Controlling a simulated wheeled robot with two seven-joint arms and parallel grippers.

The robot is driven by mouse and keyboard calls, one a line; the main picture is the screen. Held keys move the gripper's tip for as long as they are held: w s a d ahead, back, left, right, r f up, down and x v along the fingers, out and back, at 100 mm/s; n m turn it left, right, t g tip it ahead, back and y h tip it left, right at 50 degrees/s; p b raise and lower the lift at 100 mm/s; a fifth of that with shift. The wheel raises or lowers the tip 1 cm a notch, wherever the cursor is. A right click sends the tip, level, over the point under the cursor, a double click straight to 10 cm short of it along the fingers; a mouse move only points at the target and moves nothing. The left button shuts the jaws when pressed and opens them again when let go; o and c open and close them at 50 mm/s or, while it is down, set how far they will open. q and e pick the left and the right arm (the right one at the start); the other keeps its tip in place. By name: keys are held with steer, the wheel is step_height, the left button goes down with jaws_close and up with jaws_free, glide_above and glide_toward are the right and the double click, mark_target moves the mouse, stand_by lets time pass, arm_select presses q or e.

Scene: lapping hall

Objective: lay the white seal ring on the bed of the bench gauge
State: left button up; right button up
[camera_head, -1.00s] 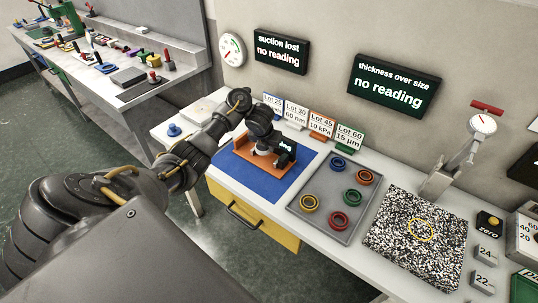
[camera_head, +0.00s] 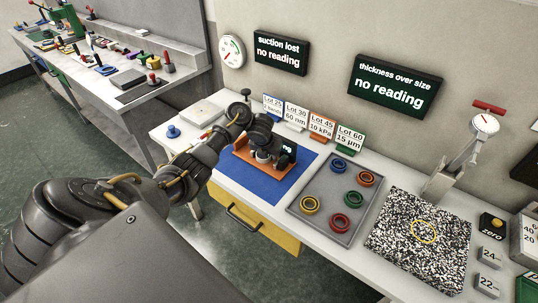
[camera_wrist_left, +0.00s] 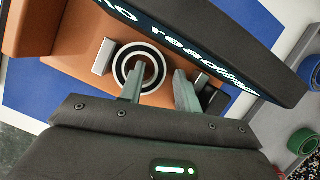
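In the left wrist view a white ring (camera_wrist_left: 121,67) with a dark band lies over the orange bed (camera_wrist_left: 75,55) of a small bench gauge; I cannot tell whether it touches the bed. The gauge's dark "no reading" panel (camera_wrist_left: 262,80) crosses the top right. My left gripper (camera_wrist_left: 160,78) is open: one finger overlaps the ring's middle, the other stands apart to its right. In the head view my left gripper (camera_head: 275,158) is down at the orange gauge (camera_head: 268,178), and the arm partly hides it. The ring is not clear there. My right gripper is not in view.
The gauge stands on a blue mat (camera_head: 240,184). To its right are a grey tray (camera_head: 328,222) with several coloured rings and a speckled plate (camera_head: 395,245) with a yellow ring (camera_head: 412,231). Lot cards (camera_head: 297,115) stand behind. A blue knobbed piece (camera_head: 173,131) stands at left.

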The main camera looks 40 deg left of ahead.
arm_select(q)
steer(key=p+v, duration=1)
steer(key=v, duration=0.2)
steer(key=shift+d+r, duration=0.1)
steer(key=shift+d, duration=0.05)
stand_by(0.3)
